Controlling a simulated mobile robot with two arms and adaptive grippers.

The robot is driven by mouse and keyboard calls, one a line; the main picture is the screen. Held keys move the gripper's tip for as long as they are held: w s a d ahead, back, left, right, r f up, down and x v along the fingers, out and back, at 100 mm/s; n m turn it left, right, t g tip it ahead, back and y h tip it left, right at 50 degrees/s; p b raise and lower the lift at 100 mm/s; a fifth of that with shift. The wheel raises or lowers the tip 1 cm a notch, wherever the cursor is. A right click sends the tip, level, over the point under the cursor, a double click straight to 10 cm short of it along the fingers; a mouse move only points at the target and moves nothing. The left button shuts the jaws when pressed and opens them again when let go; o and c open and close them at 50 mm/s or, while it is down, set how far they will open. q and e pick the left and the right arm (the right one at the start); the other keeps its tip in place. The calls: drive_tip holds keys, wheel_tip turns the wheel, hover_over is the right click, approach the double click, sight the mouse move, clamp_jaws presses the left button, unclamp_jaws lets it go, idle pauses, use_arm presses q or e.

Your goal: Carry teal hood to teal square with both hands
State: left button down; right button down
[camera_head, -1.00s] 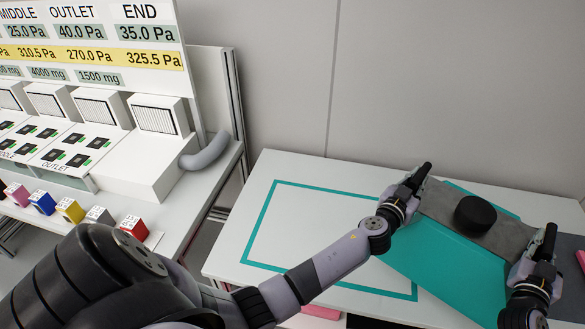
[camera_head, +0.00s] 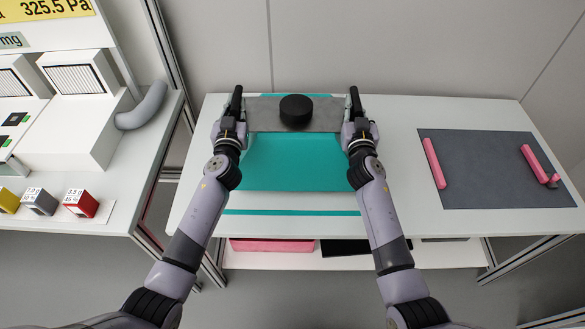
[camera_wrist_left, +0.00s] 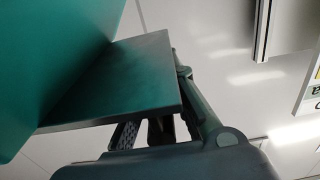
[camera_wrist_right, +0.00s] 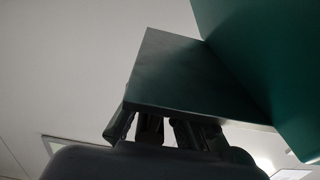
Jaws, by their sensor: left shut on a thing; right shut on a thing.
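The teal hood (camera_head: 293,165) has a sloped teal front and a flat grey top with a black round collar (camera_head: 296,110). It is in the middle of the head view, over the white table. My left gripper (camera_head: 237,98) is shut on the left edge of the grey plate, and my right gripper (camera_head: 354,98) is shut on its right edge. The plate edge (camera_wrist_left: 128,82) shows between the fingers in the left wrist view, and also in the right wrist view (camera_wrist_right: 180,80). The teal square (camera_head: 290,212) shows only as a front line and a bit behind the hood; the hood hides the rest.
A dark grey mat (camera_head: 495,185) with pink bars (camera_head: 434,163) lies on the table's right side. A bench with small coloured blocks (camera_head: 80,203) and a grey curved pipe (camera_head: 142,107) stands at the left. A pink box (camera_head: 272,245) sits on the shelf below.

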sight(239, 119)
drive_tip(key=shift+r, duration=0.35)
drive_tip(key=shift+f, duration=0.1)
